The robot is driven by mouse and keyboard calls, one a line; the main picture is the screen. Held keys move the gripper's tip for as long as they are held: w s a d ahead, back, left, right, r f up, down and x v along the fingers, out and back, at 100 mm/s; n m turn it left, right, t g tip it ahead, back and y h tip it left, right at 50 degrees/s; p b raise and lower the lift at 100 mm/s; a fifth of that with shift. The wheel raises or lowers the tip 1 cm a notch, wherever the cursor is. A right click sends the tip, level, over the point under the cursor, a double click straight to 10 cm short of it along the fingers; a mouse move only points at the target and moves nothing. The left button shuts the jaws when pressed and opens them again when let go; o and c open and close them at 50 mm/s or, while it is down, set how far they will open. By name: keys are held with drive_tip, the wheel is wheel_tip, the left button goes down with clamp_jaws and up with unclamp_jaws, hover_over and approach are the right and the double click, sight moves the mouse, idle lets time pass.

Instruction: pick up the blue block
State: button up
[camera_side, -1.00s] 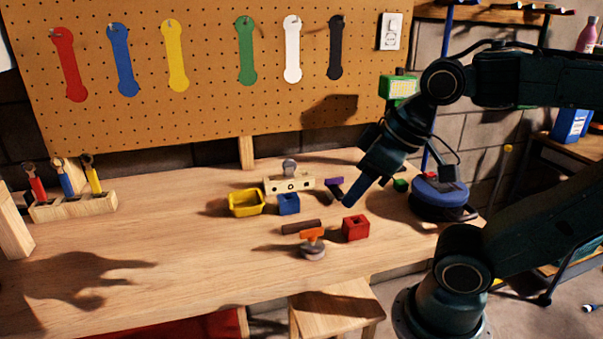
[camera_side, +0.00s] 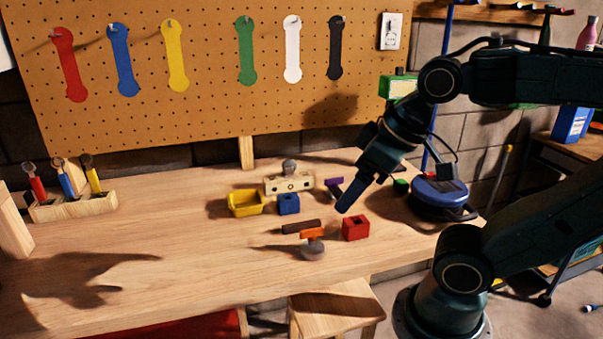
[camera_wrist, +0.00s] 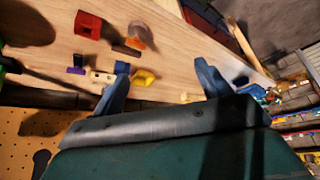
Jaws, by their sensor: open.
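The blue block (camera_side: 289,204) sits on the wooden bench, in front of a pale wooden piece and just right of the yellow bin (camera_side: 246,203). My gripper (camera_side: 343,208) is above the bench, to the right of the blue block and apart from it, with nothing in it. In the wrist view my gripper (camera_wrist: 160,80) has its two blue fingers wide apart. The blue block (camera_wrist: 122,68) shows there beside the left finger, partly hidden by it, with the yellow bin (camera_wrist: 144,77) next to it.
A red block (camera_side: 355,228), a dark bar (camera_side: 301,226) and an orange-topped knob tool (camera_side: 312,244) lie in front. The pale wooden piece (camera_side: 290,184) and a purple item (camera_side: 334,183) stand behind. A blue round device (camera_side: 440,192) is at right.

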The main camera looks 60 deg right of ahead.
drive_tip(key=w+d+r+m+g, duration=0.2)
drive_tip(key=w+d, duration=0.1)
drive_tip(key=w, duration=0.4)
drive_tip(key=m+g, duration=0.4)
drive_tip(key=m, duration=0.3)
hover_over(289, 202)
drive_tip(key=d, duration=0.1)
wheel_tip(289, 202, down, 9)
drive_tip(key=shift+f, duration=4.35)
drive_tip(key=shift+f, duration=0.1)
drive_tip(key=shift+w+a+f, duration=0.1)
drive_tip(key=shift+f, duration=1.2)
drive_tip(key=shift+w+a+f, duration=0.1)
drive_tip(key=shift+f, duration=1.15)
